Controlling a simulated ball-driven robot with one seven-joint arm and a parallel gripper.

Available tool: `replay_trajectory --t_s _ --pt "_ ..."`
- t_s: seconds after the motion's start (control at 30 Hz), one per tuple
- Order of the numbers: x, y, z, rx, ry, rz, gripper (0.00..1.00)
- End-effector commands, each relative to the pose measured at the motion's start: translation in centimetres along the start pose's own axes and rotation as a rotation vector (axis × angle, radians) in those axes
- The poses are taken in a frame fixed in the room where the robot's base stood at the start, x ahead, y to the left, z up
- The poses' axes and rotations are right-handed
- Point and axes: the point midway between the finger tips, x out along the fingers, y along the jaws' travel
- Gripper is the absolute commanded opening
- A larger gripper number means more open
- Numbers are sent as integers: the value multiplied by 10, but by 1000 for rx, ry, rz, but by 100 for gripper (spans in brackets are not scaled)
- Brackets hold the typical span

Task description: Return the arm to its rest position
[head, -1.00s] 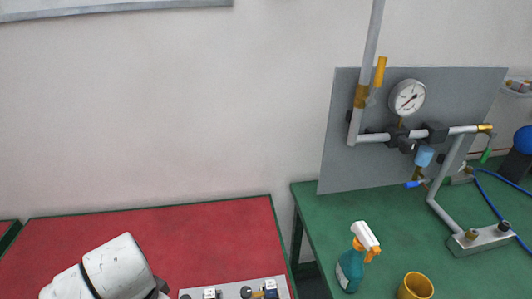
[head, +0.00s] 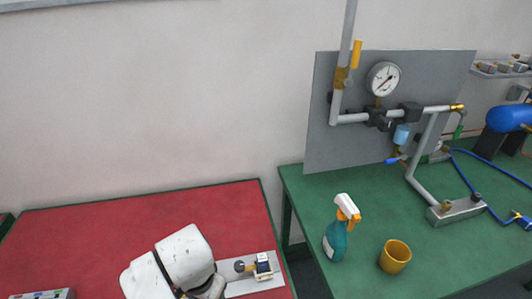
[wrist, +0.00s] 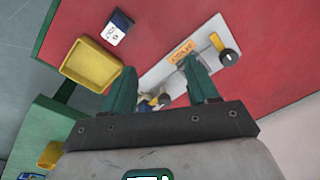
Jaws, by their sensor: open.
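My gripper (wrist: 160,90) shows in the wrist view with its two green fingers apart and nothing between them. It is over the red table and the pale panel (wrist: 165,66), which carries a black knob (wrist: 228,57), an orange label and small fittings. I cannot tell its exact height above the panel. In the head view my white arm (head: 185,262) is at the bottom, over the red table (head: 130,225), left of the panel (head: 255,289). My gripper's fingers are not visible there.
A green table (head: 310,190) at the right holds a spray bottle (head: 336,240), a yellow cup (head: 395,257), and a gauge (head: 383,79) with pipes on a grey board (head: 320,130). A yellow tray (wrist: 91,64) lies on the red table. The red table's back area is bare.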

Motion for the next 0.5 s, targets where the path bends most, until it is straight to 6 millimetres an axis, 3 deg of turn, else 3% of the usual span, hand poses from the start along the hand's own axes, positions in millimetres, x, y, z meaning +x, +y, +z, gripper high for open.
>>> replay_trajectory --t_s 0.17,0.3,0.4,0.5 --pt "16 67 -43 -22 51 -18 59" --pt "27 153 -74 -69 115 -34 59" --pt "29 221 -83 -118 167 -42 59" --pt "27 281 -79 -172 216 -46 59"
